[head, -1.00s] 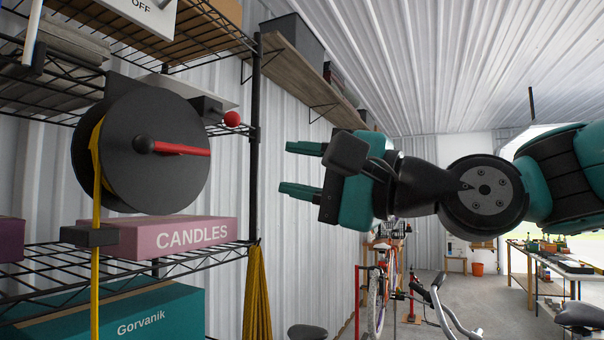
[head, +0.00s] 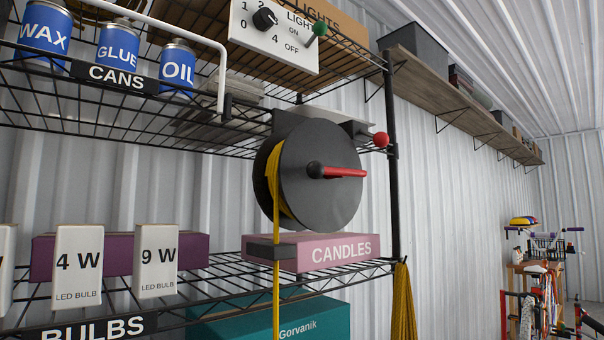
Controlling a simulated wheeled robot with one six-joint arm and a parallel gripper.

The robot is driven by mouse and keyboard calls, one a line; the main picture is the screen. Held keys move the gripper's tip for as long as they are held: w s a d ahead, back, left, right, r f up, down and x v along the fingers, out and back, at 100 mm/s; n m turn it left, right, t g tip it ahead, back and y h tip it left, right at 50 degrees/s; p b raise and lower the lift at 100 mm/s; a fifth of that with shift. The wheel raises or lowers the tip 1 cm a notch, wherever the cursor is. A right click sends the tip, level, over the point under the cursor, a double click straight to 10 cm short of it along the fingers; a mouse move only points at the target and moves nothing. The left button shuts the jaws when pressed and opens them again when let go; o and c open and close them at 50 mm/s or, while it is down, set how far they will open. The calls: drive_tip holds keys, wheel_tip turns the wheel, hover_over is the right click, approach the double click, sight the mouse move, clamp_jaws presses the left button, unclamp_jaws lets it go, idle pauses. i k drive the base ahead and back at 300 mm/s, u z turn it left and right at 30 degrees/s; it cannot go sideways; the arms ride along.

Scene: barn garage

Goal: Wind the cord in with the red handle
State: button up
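The cord reel is a dark grey drum (head: 325,205) hung under the upper wire shelf. A red handle (head: 344,172) sticks out to the right from a black hub on its face. The yellow cord (head: 275,235) lies around the drum's left side and hangs straight down, past a dark block in front of the candles box. A red ball knob (head: 381,139) sits at the upper right of the reel. My gripper is not in view.
A pink candles box (head: 335,252) lies just below the reel on the lower shelf. Bulb boxes (head: 157,262) stand to the left. A light switch panel (head: 273,38) is above. A black shelf post (head: 393,190) stands right of the reel, with yellow cord (head: 403,305) hanging by it.

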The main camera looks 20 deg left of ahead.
sight(317, 164)
drive_tip(key=u, duration=0.75)
drive_tip(key=i, duration=0.2)
drive_tip(key=z, duration=0.05)
